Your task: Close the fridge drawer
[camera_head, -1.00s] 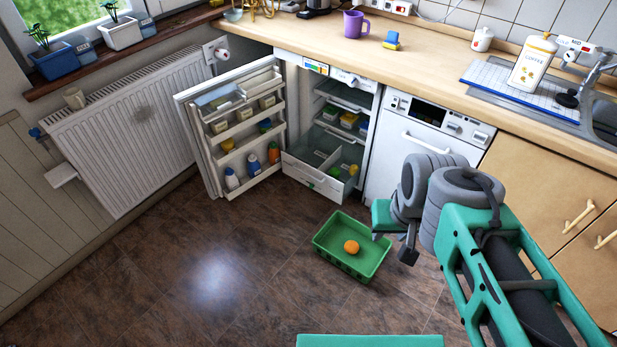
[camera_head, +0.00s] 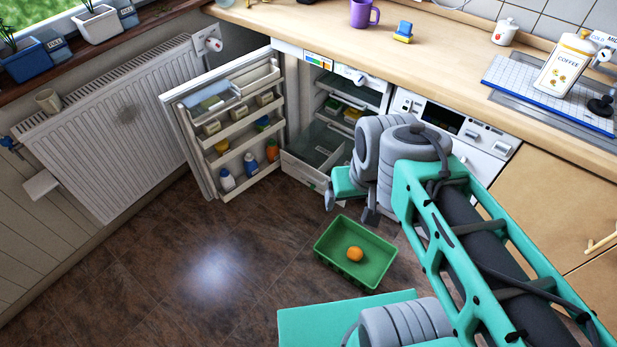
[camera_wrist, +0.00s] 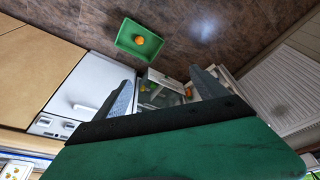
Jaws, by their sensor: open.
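The fridge drawer (camera_head: 306,172) is pulled out at the bottom of the open fridge (camera_head: 343,84). Its clear sides and white front show, and its right part is hidden behind my arm in the head view. My gripper (camera_head: 350,207) is open and empty, in front of and to the right of the drawer. In the wrist view, my gripper (camera_wrist: 165,92) has its two fingers wide apart, with the drawer (camera_wrist: 163,90) seen between them, farther off. I cannot tell from the head view whether a finger touches the drawer; the wrist view shows a gap.
The fridge door (camera_head: 225,125) stands wide open to the left, its shelves holding bottles. A green crate (camera_head: 330,262) with an orange (camera_head: 355,254) inside lies on the floor in front. A white dishwasher (camera_head: 490,140) is on the right. The floor at left is clear.

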